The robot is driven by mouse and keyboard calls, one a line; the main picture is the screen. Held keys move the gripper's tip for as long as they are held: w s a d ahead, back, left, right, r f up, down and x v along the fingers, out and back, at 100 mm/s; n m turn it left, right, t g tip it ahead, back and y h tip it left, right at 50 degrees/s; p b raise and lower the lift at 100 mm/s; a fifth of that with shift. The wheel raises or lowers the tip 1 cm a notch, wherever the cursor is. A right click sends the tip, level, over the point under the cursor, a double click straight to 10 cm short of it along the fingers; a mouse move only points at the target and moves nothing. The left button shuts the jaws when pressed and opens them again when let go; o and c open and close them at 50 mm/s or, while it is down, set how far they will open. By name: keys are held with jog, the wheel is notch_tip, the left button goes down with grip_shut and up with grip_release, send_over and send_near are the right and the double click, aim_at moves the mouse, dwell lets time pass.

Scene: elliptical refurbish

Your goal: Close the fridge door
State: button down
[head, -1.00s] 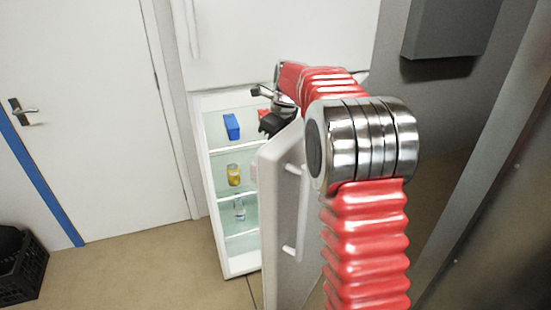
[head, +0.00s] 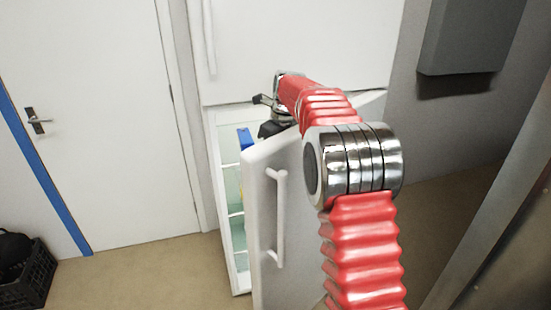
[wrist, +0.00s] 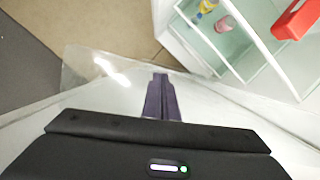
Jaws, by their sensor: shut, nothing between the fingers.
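The white fridge door (head: 262,225) stands partly open in the head view, with its outer face and long white handle (head: 279,215) toward me. The fridge's lower compartment (head: 222,170) shows as a narrow strip left of the door. My gripper (head: 268,129) is at the door's top left corner, partly hidden behind its top edge. In the wrist view my gripper's dark fingers (wrist: 161,98) are together and empty. A pale panel spreads around and below them; I cannot tell whether they touch it.
A blue box (head: 245,138) shows in the fridge. The wrist view shows a red item (wrist: 295,20), a yellow bottle (wrist: 207,7) and a pink item (wrist: 223,24) on its shelves. A black crate (head: 28,275) stands at lower left. The floor before the white room door (head: 100,130) is clear.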

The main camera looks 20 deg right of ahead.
jog(key=shift+a, duration=0.15)
jog(key=shift+r, duration=0.2)
jog(key=v, duration=0.9)
jog(key=shift+s+r, duration=0.2)
jog(key=shift+r, duration=0.1)
jog(key=shift+a, duration=0.1)
